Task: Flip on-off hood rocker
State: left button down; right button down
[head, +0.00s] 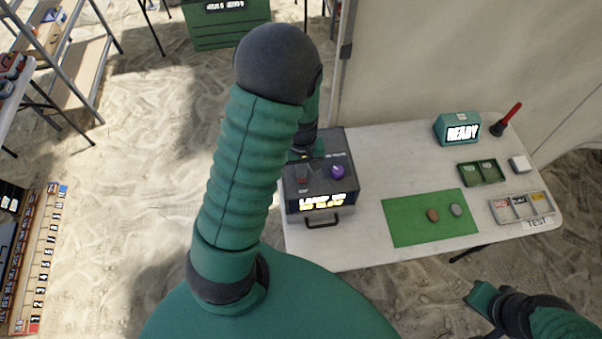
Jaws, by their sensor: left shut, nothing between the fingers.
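The hood (319,190) is a dark grey box with a lit text display, a purple knob (337,172) and a front handle, at the left end of the white table. A small reddish rocker (302,181) shows on the left of its top. My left arm reaches over the box's left side. My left gripper (302,154) is at the rear left of the box top, behind the rocker, shut and mostly hidden by my arm. Whether it touches the box I cannot tell. My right gripper (484,299) is at the lower right, off the table's front; its fingers are unclear.
On the white table (375,250) lie a green mat (404,223) with two stones, a green tray (481,173), a grey sorting tray (521,208) and a white block (519,163). A teal READY box (456,128) and a red-handled tool (509,117) stand at the back.

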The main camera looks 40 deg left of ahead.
pick_arm(q)
jog(key=shift+f+b, duration=0.45)
jog(key=shift+f, duration=0.1)
jog(key=shift+r, duration=0.1)
notch_tip(320, 180, up, 7)
jog(key=p, duration=0.6)
jog(key=shift+p, duration=0.35)
